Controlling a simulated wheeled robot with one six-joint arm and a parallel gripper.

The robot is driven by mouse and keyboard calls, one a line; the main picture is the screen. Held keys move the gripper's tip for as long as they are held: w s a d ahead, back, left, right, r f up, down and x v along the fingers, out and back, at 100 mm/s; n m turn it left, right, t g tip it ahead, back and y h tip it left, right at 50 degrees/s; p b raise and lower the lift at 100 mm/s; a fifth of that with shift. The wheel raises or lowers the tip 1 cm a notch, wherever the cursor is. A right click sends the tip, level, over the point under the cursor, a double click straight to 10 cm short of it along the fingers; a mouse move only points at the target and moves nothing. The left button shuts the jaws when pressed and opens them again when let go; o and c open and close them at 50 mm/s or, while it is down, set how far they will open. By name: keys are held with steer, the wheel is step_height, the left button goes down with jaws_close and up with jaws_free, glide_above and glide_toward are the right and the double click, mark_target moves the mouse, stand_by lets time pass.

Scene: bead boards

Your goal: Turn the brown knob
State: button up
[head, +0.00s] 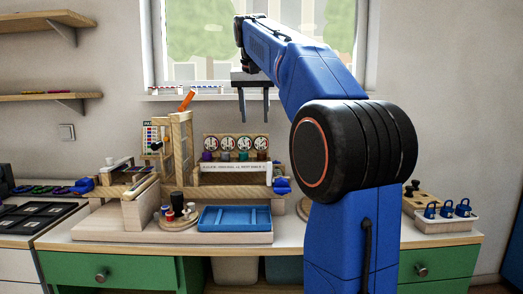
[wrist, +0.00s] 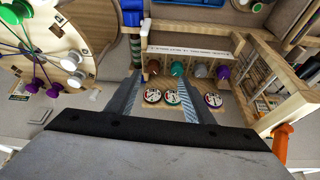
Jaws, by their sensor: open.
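The brown knob (head: 262,155) is the rightmost in a row of knobs below round dials on a wooden panel in the head view. In the wrist view the row is reversed, and the brown knob (wrist: 153,67) is at the left end, close to the fingertips. My gripper (head: 254,119) hangs above the panel with its two fingers apart and nothing between them. In the wrist view my gripper (wrist: 160,76) spans the brown and teal knobs in the picture, but does not visibly touch either. One dial is hidden behind a finger.
The teal knob (head: 243,155), grey knob (head: 225,155) and purple knob (head: 207,155) stand beside the brown one. A white label strip (head: 235,166) runs below them. A wooden frame with an orange handle (head: 186,100) rises at left. A blue tray (head: 235,218) lies in front.

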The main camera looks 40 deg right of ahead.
mark_target(262, 153)
steer(key=w+d+r+m, duration=0.1)
steer(key=w+d+r, duration=0.1)
steer(key=d, duration=0.1)
steer(key=x, duration=1.7)
steer(key=shift+d+f, duration=0.15)
steer(key=shift+d, duration=0.1)
steer(key=c, duration=1)
